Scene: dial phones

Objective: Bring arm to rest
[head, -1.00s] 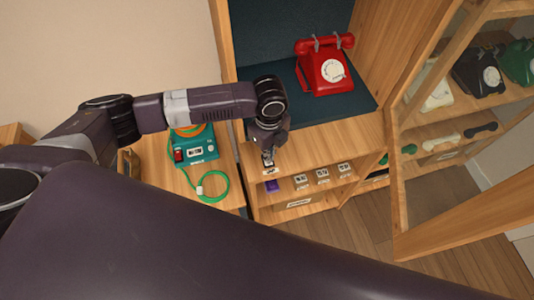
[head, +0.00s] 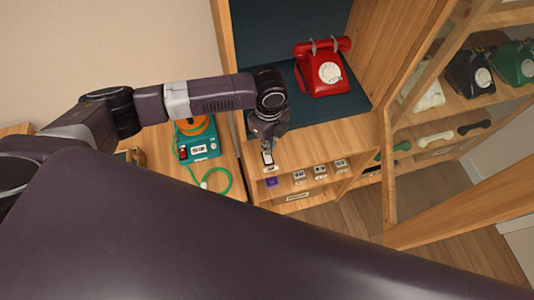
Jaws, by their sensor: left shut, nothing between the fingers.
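My left arm comes in from the left, and its gripper (head: 268,152) points down over the front of the wooden cabinet shelf. The gripper is shut, and a small pale tag (head: 270,168) shows just below its fingertips. I cannot tell the exact gap between them. A red dial phone (head: 321,70) with its handset on top stands upright on the dark mat (head: 357,101) behind the gripper, apart from it. My right gripper is not in view.
A teal device (head: 199,145) with a green cable lies on the wooden surface left of the gripper. Several small labelled blocks (head: 320,170) stand on the lower shelf. At right, an open glazed door (head: 490,215) stands before shelves with more phones (head: 470,75).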

